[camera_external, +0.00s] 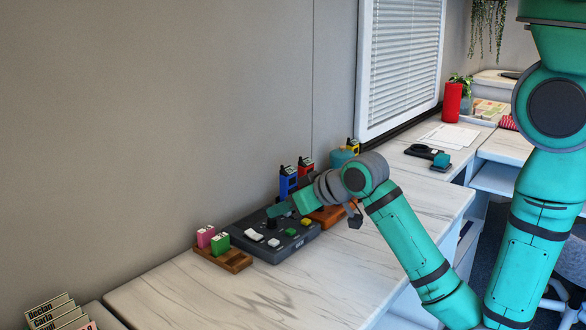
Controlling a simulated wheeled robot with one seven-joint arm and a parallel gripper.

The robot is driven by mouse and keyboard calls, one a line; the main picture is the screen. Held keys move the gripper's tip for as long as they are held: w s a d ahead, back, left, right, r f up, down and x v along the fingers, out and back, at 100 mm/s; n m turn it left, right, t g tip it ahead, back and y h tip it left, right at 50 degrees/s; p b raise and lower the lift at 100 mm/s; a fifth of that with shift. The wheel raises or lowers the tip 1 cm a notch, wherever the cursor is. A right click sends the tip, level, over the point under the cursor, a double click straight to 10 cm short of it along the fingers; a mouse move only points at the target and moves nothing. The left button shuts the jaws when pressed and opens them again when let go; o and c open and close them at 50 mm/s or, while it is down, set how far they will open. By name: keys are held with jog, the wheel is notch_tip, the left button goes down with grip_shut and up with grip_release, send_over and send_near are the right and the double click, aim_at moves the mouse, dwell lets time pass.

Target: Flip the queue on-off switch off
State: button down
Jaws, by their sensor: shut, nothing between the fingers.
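A dark grey control panel (272,254) lies on the marble-topped counter. It carries a white rocker switch (254,234) at its left, a smaller white control (273,242) near its front edge, a green button (290,232) and a yellow button (306,222). I cannot read any labels, so I cannot tell which is the queue switch or how it is set. My gripper (279,210) is shut and empty, low over the back middle of the panel, behind the white rocker switch. I cannot tell whether it touches the panel. My gripper and wrist hide part of the panel's back.
A wooden tray (238,265) with pink (206,236) and green (220,243) blocks stands left of the panel. Blue (288,183) and red (306,168) radios stand behind my wrist. The counter's front (215,300) is clear.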

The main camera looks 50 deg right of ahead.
jog(key=shift+s+r, duration=0.3)
jog(key=shift+s, duration=0.65)
jog(key=shift+s+r, duration=0.3)
jog(key=shift+s, duration=0.65)
jog(key=shift+f, duration=0.1)
jog(key=s+f, duration=0.2)
jog(key=s, duration=0.2)
jog(key=s+f+t, duration=0.1)
jog(key=s+f, duration=0.2)
jog(key=s, duration=0.1)
jog(key=s+f+t, duration=0.1)
jog(key=s+f, duration=0.2)
jog(key=s, duration=0.2)
jog(key=shift+a+f, duration=0.1)
jog(key=shift+a, duration=0.1)
jog(key=shift+t, duration=0.5)
jog(key=s, duration=0.8)
jog(key=shift+s+a, duration=0.2)
jog(key=shift+s, duration=0.1)
jog(key=s+r+t, duration=0.1)
jog(key=s+r, duration=0.2)
jog(key=s, duration=0.5)
jog(key=shift+s+a+r, duration=0.15)
jog(key=shift+s+a, duration=0.05)
jog(key=shift+s, duration=0.2)
